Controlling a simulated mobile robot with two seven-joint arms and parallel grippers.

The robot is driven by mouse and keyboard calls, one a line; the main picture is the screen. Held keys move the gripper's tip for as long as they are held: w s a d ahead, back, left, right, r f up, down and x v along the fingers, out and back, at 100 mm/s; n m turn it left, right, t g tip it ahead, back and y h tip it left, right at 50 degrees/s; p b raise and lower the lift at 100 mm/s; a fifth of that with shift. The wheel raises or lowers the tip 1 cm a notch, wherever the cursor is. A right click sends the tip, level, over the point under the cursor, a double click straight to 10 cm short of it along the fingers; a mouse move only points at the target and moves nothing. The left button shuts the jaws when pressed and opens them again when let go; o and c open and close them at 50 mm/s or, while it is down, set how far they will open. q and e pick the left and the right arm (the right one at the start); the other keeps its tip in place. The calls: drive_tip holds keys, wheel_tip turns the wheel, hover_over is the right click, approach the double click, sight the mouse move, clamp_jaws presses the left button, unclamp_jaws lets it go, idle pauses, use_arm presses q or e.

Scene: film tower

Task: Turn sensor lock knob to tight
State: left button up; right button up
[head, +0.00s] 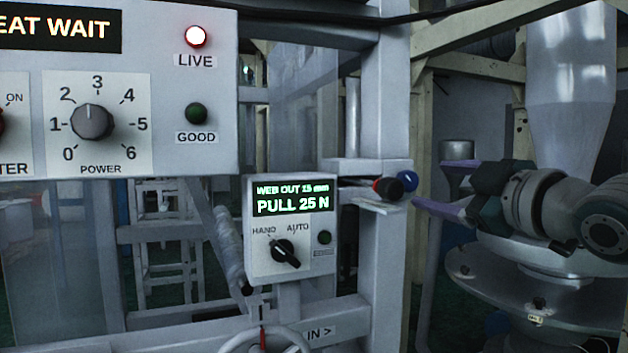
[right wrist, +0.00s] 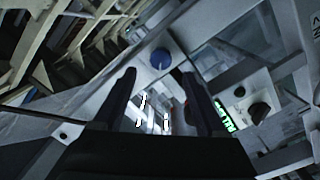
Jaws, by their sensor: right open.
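A blue round knob (head: 407,181) shows at the end of a small bracket on the frame post in the head view. I take it for the sensor lock knob, but I see no label on it. A black knob with a red part (head: 388,188) sits just left of it. My right gripper (head: 428,184) is open and empty, its fingers pointing left toward the blue knob. In the right wrist view the blue knob (right wrist: 160,58) lies beyond and between the two fingertips (right wrist: 158,78), apart from them. My left gripper is not in view.
A control box (head: 290,262) reads "PULL 25 N", its black selector (head: 284,252) below. A larger panel (head: 215,85) with a power dial hangs at upper left. A handwheel (head: 268,340) is at the bottom. A grey post (head: 385,100) rises behind the knobs.

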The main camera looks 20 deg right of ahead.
sight(410, 181)
drive_tip(key=shift+w+d+p, duration=0.1)
drive_tip(key=shift+w+p, duration=0.65)
drive_tip(key=shift+w, duration=2.45)
clamp_jaws()
